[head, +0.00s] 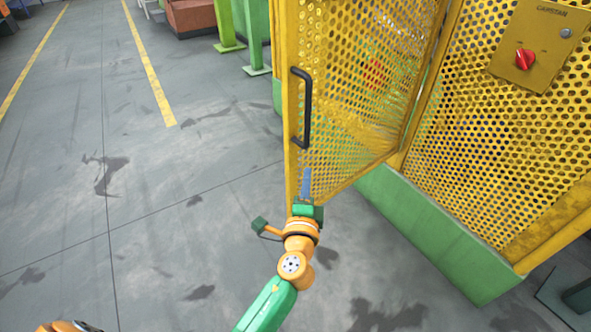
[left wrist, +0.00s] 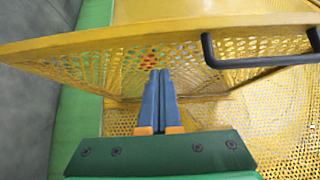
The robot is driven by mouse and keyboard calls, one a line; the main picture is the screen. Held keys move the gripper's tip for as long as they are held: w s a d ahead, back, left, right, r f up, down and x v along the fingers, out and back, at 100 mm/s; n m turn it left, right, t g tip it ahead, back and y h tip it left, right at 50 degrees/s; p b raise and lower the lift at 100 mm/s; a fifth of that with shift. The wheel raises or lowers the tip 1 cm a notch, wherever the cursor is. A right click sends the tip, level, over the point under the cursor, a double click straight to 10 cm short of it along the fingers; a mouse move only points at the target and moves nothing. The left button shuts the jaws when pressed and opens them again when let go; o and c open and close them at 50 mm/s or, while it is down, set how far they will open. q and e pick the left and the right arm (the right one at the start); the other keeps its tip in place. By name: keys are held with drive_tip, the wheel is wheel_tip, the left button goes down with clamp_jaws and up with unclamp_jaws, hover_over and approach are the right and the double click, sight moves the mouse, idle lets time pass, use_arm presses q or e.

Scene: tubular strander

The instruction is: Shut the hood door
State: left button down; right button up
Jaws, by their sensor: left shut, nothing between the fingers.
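The hood door (head: 345,95) is a yellow perforated panel with a solid yellow edge frame. It stands open, swung out from the yellow perforated hood (head: 480,140). A black bar handle (head: 306,108) is fixed near its free edge. My left gripper (head: 306,172) is shut and empty, just below the handle at the door's lower free corner. In the left wrist view the shut blue fingers (left wrist: 160,78) point at the door panel (left wrist: 120,70), with the handle (left wrist: 262,60) to their right. I cannot tell whether the fingertips touch the door. My right gripper is not in view.
A green base (head: 440,235) runs under the hood. Green posts (head: 253,40) stand behind the door. The grey floor (head: 130,210) at left is open, with yellow lines.

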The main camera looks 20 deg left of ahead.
sight(297, 159)
use_arm(q)
drive_tip(key=shift+w+a+p, duration=0.2)
drive_tip(key=shift+w+a, duration=0.35)
drive_tip(key=shift+a, duration=0.3)
drive_tip(key=shift+w+a+p, duration=0.15)
drive_tip(key=shift+w+a, duration=0.35)
drive_tip(key=shift+a, duration=0.35)
